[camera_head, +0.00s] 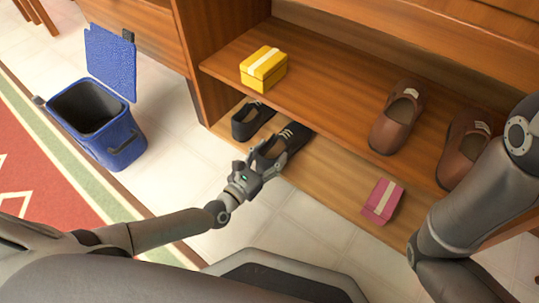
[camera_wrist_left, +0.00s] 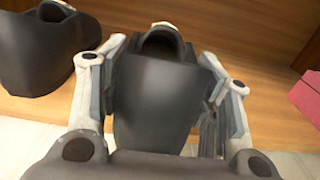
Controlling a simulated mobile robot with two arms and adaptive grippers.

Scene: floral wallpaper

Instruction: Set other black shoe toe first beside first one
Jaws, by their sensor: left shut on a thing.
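One black shoe (camera_head: 250,119) stands on the lower shelf at the left, and it also shows at the left of the left wrist view (camera_wrist_left: 38,45). The other black shoe (camera_head: 293,137) is just to its right, with a gap between them, over the lower shelf's front edge. My left gripper (camera_head: 264,161) is shut on this second shoe. In the left wrist view its fingers (camera_wrist_left: 158,90) lie on both sides of the shoe (camera_wrist_left: 156,95). I cannot tell whether its sole touches the shelf. My right arm shows at the right, but its gripper is not in view.
A yellow box (camera_head: 263,70) and two brown shoes (camera_head: 397,118) (camera_head: 461,148) are on the upper shelf (camera_head: 330,85). A pink box (camera_head: 383,202) lies on the lower shelf (camera_head: 335,172) to the right. A blue open bin (camera_head: 122,141) stands on the floor at left.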

